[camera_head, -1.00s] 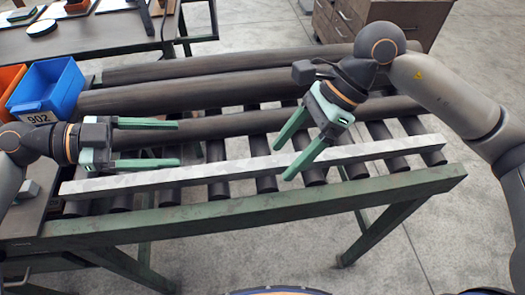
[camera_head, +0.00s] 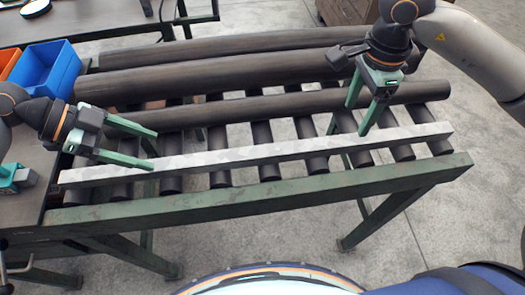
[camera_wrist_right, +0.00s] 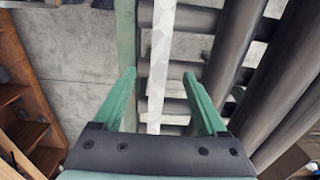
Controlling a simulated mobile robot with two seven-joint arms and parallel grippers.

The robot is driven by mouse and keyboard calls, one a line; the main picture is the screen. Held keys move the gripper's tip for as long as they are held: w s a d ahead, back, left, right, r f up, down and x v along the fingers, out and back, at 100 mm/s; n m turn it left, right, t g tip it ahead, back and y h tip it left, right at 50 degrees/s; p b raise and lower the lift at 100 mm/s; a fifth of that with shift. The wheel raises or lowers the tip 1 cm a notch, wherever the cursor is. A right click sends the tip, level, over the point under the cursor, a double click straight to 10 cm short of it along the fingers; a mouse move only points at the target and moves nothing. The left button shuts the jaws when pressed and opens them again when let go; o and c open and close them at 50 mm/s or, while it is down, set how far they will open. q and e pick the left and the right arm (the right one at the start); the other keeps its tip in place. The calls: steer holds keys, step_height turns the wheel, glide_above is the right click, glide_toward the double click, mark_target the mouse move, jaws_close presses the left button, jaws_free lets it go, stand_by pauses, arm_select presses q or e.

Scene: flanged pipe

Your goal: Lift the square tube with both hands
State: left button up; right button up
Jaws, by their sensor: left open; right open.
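The square tube (camera_head: 265,154) is a long light-grey bar lying across the black rollers of the green-framed stand. In the right wrist view the tube (camera_wrist_right: 161,50) runs between the fingers of my right gripper. My right gripper (camera_head: 356,118) is open, pointing down above the right part of the tube, and does not grip it. My left gripper (camera_head: 153,149) is open, with green fingers spread, above the left part of the tube. One left finger reaches near the tube; I cannot tell whether it touches.
Several thick dark round pipes (camera_head: 210,79) lie behind the tube on the rollers. The green frame rail (camera_head: 270,199) runs along the front. A blue bin (camera_head: 50,68) stands at the back left. A small teal-grey object (camera_head: 14,178) sits on the left bench.

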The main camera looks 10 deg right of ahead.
mark_target(186, 161)
arm_select(q)
steer(key=x, duration=0.9)
steer(key=shift+d+f, duration=0.25)
arm_select(e)
step_height(186, 161, down, 10)
steer(key=shift+r, duration=0.15)
arm_select(q)
steer(key=shift+c, duration=0.3)
arm_select(e)
steer(key=shift+c, duration=0.3)
arm_select(q)
jaws_close()
arm_select(e)
jaws_close()
arm_select(q)
steer(key=shift+r, duration=0.1)
